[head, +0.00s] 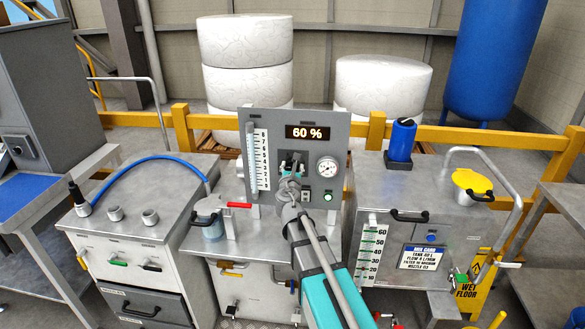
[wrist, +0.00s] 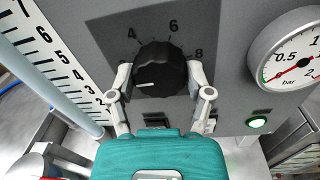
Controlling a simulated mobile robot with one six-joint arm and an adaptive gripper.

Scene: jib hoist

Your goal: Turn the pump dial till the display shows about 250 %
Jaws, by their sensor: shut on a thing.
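The pump dial (wrist: 161,70) is a black ribbed knob on the grey panel (head: 258,119), with numbers such as 4, 6 and 8 around it. Its white mark points to the left and slightly down in the wrist view. My gripper (wrist: 160,80) is shut on the dial, one finger on its left side and one on its right. In the head view my gripper (head: 291,178) covers most of the dial. The display (head: 307,132) above it reads 60 % in orange digits.
A round pressure gauge (head: 328,168) and a lit green button (head: 328,197) are right of the dial. A scale with a tube (head: 260,160) is to its left. A red-handled valve (head: 238,205) and blue hose (head: 150,162) lie further left.

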